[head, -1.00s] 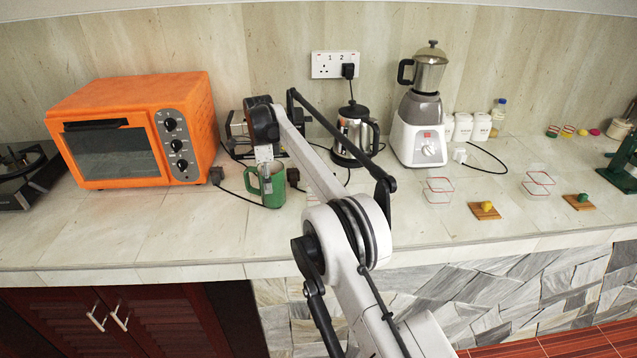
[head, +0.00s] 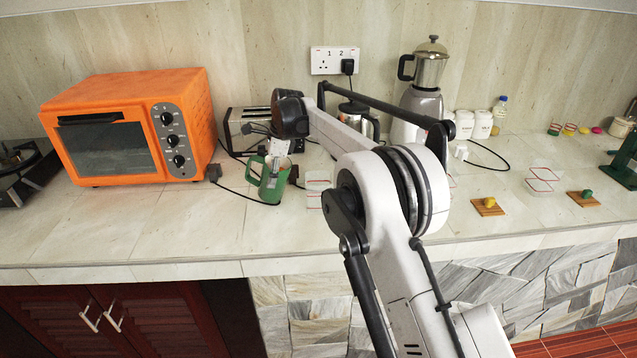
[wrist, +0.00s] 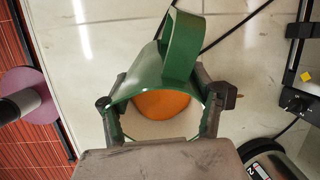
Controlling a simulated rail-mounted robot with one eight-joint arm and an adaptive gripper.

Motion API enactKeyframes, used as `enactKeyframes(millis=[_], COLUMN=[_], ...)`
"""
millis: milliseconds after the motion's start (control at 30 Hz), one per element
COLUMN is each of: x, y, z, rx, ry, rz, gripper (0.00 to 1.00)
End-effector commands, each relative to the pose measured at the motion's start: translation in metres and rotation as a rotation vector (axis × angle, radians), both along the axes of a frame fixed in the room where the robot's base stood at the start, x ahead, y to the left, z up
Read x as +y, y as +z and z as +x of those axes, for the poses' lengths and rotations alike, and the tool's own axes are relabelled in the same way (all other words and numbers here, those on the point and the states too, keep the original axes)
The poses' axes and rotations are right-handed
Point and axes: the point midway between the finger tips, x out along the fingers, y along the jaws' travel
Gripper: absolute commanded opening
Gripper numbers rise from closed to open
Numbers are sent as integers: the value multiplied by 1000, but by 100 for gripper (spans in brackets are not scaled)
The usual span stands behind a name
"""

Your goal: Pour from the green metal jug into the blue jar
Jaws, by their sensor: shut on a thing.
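The green metal jug (head: 273,188) is at the left middle of the counter in the head view, near its front half, with its handle to the left. It looks slightly tilted; whether its base touches the counter is hard to tell. My gripper (head: 274,168) is shut on the jug from above. In the wrist view, the fingers sit on either side of the green jug (wrist: 182,55), and something orange (wrist: 162,104) shows inside its mouth. I cannot make out a blue jar in either view; my arm hides part of the counter.
An orange oven (head: 130,130) stands to the left, and a toaster (head: 240,125) is behind the jug. A kettle (head: 354,110) and a blender (head: 420,100) stand behind my arm. Clear red-rimmed containers (head: 541,178) and small boards (head: 488,207) lie to the right. Cables run behind the jug.

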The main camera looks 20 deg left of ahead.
Motion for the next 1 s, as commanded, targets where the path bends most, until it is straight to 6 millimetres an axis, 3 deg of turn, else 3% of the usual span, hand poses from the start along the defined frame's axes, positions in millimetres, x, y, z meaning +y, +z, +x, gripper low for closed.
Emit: enactKeyframes(millis=[500, 1000], x=[-22, -27], y=[13, 17], z=[3, 4], rx=[35, 42], ry=[-2, 0], rz=[255, 306], gripper=[12, 12])
